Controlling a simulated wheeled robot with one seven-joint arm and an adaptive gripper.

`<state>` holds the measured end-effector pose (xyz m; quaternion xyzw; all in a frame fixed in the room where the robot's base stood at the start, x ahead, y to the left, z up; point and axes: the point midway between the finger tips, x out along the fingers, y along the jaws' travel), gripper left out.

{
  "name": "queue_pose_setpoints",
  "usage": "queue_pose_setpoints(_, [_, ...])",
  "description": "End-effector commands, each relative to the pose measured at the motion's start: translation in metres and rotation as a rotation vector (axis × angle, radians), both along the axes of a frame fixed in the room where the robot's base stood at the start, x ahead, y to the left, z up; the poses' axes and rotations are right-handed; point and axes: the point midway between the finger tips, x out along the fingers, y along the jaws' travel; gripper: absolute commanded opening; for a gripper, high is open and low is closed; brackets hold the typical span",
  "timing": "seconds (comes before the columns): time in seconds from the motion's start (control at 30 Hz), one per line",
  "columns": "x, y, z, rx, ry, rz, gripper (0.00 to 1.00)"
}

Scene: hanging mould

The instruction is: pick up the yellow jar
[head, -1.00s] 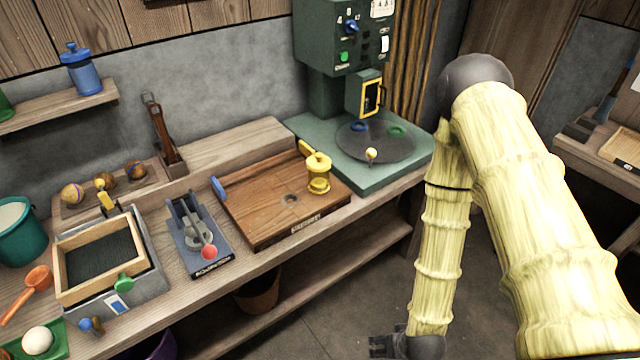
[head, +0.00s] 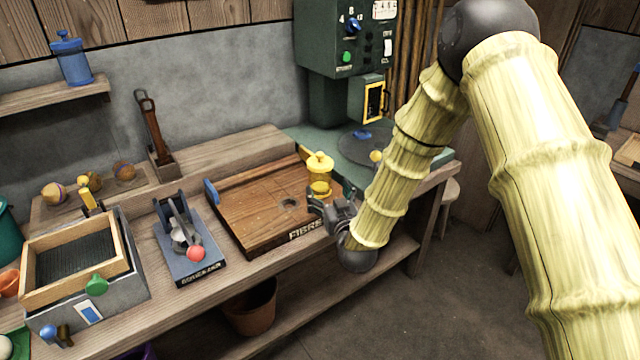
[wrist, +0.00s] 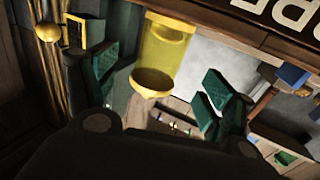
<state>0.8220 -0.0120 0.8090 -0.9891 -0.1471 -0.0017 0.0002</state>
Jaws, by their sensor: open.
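The yellow jar (head: 320,176) is a see-through yellow cylinder with a yellow lid and knob. It stands upright at the right side of the wooden tray marked FIBRE (head: 255,208). My gripper (head: 333,196) is just in front of the jar, near the tray's front right corner. In the wrist view the jar (wrist: 163,55) shows between the two green-padded fingers of my gripper (wrist: 160,95), apart from both. The fingers are spread and empty. My arm hides part of the bench to the right of the jar.
A green machine (head: 345,45) with a dark round plate (head: 368,147) stands behind and right of the jar. A grey squeezer with a red ball handle (head: 190,240) and a wood-framed box (head: 75,262) stand to the left. A shelf (head: 50,97) holds a blue jar (head: 72,60).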

Motion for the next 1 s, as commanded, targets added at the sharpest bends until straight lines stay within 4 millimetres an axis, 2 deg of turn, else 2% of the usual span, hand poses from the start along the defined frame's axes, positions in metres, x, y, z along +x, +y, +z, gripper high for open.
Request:
queue_pose_setpoints(0.1, [0.016, 0.005, 0.000, 0.000, 0.000, 0.000, 0.83])
queue_pose_setpoints(0.43, [0.037, 0.011, 0.001, -0.001, 0.002, 0.000, 0.83])
queue_pose_setpoints(0.73, [0.072, 0.022, 0.004, -0.001, 0.003, 0.000, 0.83])
queue_pose_setpoints(1.0, [0.079, 0.024, 0.003, -0.001, 0.003, 0.000, 0.83])
